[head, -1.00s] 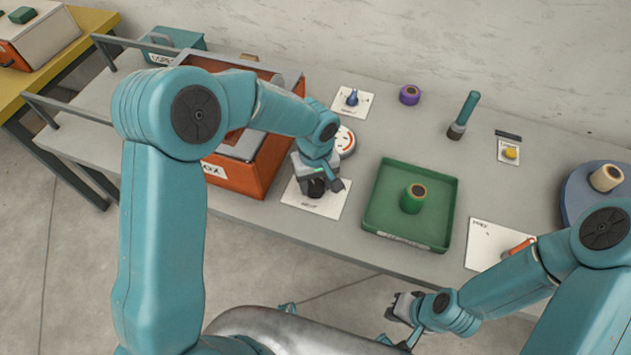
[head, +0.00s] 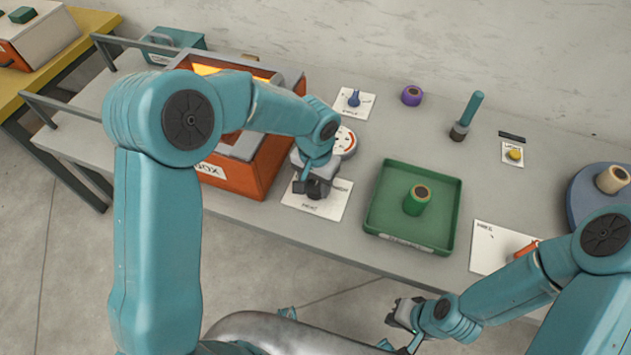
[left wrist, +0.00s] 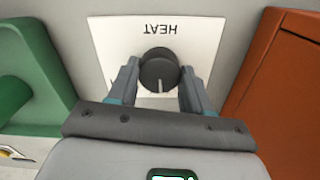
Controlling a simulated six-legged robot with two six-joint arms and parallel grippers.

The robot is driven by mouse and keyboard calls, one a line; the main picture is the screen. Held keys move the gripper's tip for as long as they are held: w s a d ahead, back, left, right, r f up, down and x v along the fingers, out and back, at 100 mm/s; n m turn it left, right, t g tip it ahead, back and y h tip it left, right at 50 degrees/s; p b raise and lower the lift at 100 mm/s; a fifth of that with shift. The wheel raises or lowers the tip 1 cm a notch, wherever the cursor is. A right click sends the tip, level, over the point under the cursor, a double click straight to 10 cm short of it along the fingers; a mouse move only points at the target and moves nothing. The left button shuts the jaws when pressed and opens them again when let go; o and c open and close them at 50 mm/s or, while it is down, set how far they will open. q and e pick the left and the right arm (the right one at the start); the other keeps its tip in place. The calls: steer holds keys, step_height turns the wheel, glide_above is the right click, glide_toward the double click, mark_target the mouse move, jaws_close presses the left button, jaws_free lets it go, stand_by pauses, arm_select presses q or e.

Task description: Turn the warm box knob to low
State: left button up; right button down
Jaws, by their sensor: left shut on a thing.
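The dark round knob (left wrist: 159,71) stands on a white card marked HEAT (left wrist: 110,40), upside down in the left wrist view. Its white pointer line points toward the bottom of that view, away from the word HEAT. My left gripper (head: 314,187) is shut on the knob, one finger on each side. The gripper mostly hides the knob in the head view. The orange warm box (head: 238,178) stands left of the card, with a yellow-orange glow inside (head: 207,71). My right gripper (head: 402,314) is in front of the table; its jaw opening is unclear.
A green tray (head: 448,215) with a green spool (head: 417,199) lies right of the card. A white-and-red round dial (head: 346,143) sits behind the gripper. A blue knob on a card (head: 354,98), a purple ring (head: 411,95) and a teal-handled tool (head: 467,116) stand farther back.

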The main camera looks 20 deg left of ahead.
mark_target(315, 186)
arm_select(q)
steer(key=shift+w+r+m, duration=0.1)
steer(key=shift+r+m, duration=0.05)
steer(key=shift+m, duration=0.35)
steer(key=o, duration=1)
steer(key=shift+o, duration=0.2)
step_height(315, 186, up, 16)
steer(key=p, duration=0.1)
steer(key=shift+r, duration=0.15)
